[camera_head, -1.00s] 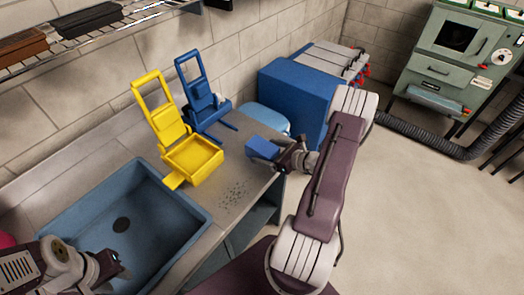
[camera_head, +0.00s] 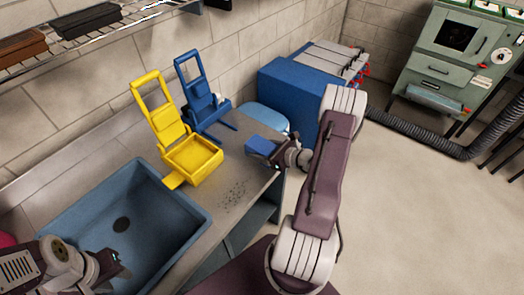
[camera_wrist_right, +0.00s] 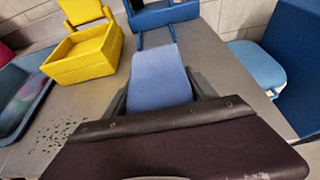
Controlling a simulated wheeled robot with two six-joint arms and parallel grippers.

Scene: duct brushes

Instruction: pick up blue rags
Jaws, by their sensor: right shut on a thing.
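A folded blue rag (camera_head: 261,145) is between the fingers of my right gripper (camera_head: 270,150), over the right end of the counter. In the right wrist view the blue rag (camera_wrist_right: 160,78) sticks out ahead of the gripper (camera_wrist_right: 160,98), which is shut on it. I cannot tell whether the rag touches the counter. My left gripper (camera_head: 118,262) is at the lower left, over the near edge of the blue sink. Its fingers are small and partly dark, so I cannot tell whether it is open or shut.
A blue sink (camera_head: 185,238) is set in the grey counter (camera_head: 225,178). A yellow wringer (camera_head: 193,162) and a blue one (camera_head: 203,112) stand behind. Dark specks (camera_head: 234,195) lie on the counter. A blue cabinet (camera_head: 292,95) and light-blue bin (camera_head: 266,117) stand beyond its end.

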